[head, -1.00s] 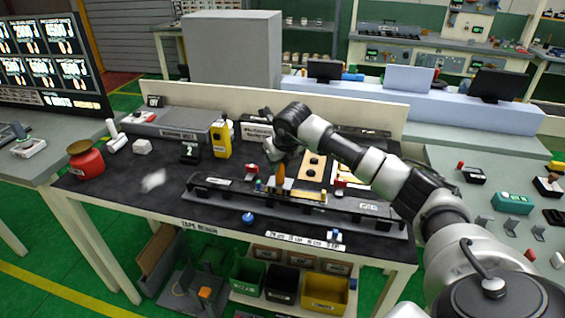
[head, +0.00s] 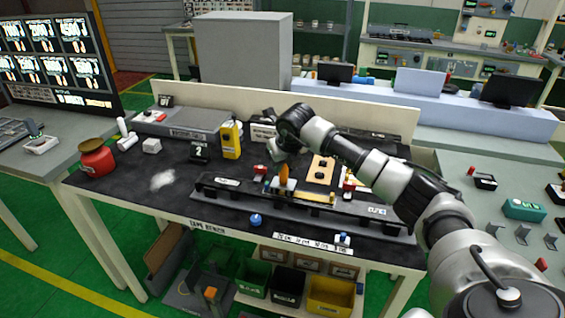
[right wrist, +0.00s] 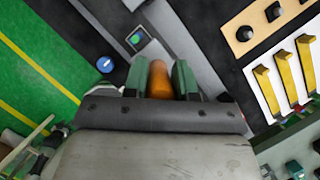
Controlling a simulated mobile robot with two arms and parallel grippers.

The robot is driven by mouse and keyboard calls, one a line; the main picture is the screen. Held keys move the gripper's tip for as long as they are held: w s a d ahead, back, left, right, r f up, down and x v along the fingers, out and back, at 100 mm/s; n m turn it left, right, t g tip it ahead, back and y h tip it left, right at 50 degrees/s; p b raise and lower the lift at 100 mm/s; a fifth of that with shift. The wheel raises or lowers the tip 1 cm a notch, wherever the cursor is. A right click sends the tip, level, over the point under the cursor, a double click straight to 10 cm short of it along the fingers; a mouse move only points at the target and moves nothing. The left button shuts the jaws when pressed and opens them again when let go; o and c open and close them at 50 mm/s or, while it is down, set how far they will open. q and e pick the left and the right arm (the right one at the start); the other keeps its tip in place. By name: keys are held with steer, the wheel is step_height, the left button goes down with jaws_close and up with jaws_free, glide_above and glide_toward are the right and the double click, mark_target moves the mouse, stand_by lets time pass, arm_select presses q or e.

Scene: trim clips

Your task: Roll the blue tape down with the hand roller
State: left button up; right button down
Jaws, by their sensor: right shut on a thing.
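My right gripper (head: 283,166) is shut on the orange handle of the hand roller (head: 283,174). In the right wrist view the orange handle (right wrist: 160,80) stands between two green fingers (right wrist: 160,82). The roller is over the long dark trim strip on its grey fixture (head: 380,225), left of its middle. The roller's lower end is too small to tell whether it touches. A yellow strip (head: 318,197) lies along the fixture just right of the roller. A small bluish patch shows by the roller's foot; I cannot tell if it is the tape. My left gripper is not in view.
A yellow device (head: 231,140), a small black display (head: 200,150) and a red pot (head: 96,158) stand on the black bench. A blue knob (head: 256,220) sits at the front. The bench's left front is mostly clear.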

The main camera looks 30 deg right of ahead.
steer(key=shift+s+f, duration=0.15)
steer(key=shift+f, duration=0.2)
steer(key=shift+s+d, duration=1)
steer(key=shift+s, duration=0.1)
steer(key=shift+s+d+b, duration=0.3)
steer(key=shift+s+d, duration=0.65)
steer(key=shift+s, duration=0.2)
steer(key=shift+s+d+b, duration=0.3)
steer(key=shift+s+d, duration=0.65)
steer(key=shift+s, duration=0.15)
steer(key=shift+w+a, duration=0.1)
steer(key=shift+a, duration=0.05)
steer(key=shift+w+a, duration=0.85)
steer(key=shift+w, duration=0.2)
steer(key=shift+w+a, duration=1.95)
steer(key=shift+w, duration=0.3)
steer(key=shift+r, duration=0.1)
